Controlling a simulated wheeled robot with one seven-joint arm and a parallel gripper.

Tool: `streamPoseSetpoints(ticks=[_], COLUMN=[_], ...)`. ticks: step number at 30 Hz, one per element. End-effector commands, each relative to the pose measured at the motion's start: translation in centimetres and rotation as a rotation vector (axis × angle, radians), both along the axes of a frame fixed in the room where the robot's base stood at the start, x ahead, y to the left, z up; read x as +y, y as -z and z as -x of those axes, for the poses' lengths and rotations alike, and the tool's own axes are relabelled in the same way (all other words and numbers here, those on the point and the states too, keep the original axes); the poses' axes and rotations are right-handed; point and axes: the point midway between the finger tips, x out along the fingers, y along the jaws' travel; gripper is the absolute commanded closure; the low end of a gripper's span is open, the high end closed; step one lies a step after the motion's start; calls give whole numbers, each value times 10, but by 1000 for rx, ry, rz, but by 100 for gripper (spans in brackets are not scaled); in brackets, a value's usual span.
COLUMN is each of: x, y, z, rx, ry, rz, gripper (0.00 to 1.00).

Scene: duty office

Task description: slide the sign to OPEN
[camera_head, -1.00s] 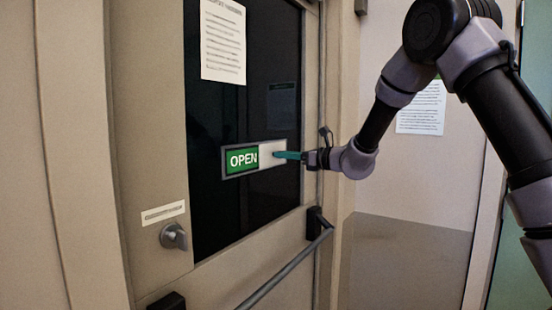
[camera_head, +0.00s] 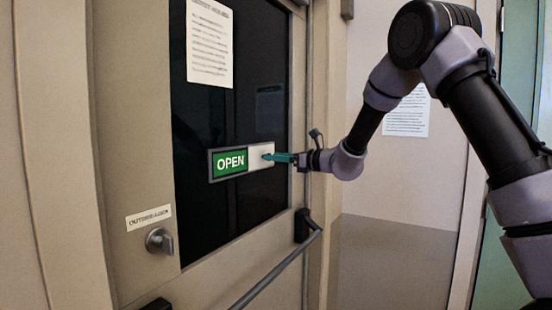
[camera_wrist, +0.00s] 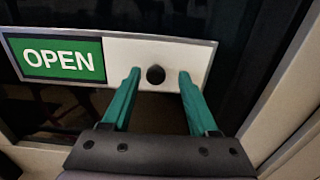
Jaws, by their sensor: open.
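The sign (camera_head: 230,162) is a grey-framed slider on the dark door window. Its left part is green and reads OPEN in full, and its right part is a white cover plate (camera_head: 262,154). In the wrist view the green OPEN panel (camera_wrist: 60,59) is at upper left, with the white cover to its right. A dark round knob (camera_wrist: 155,75) sits on the cover. My gripper (camera_wrist: 157,78) is open, with one teal finger on each side of the knob and gaps showing between. In the head view my gripper (camera_head: 272,157) reaches the cover from the right.
A metal push bar (camera_head: 275,272) runs across the door below the sign. A round lock (camera_head: 160,240) is at lower left under a small label (camera_head: 149,217). A paper notice (camera_head: 209,42) is above the sign. A wall notice (camera_head: 408,112) is behind my arm.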

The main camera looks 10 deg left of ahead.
Motion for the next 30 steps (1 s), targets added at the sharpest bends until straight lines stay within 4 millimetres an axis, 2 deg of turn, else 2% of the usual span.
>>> streamPoseSetpoints(ticks=[15, 21, 30], x=[-85, -97, -97], y=[0, 0, 0], z=[33, 39, 40], rx=[-1, 1, -1], ry=[5, 3, 1], rz=[-1, 0, 2], gripper=[40, 40, 40])
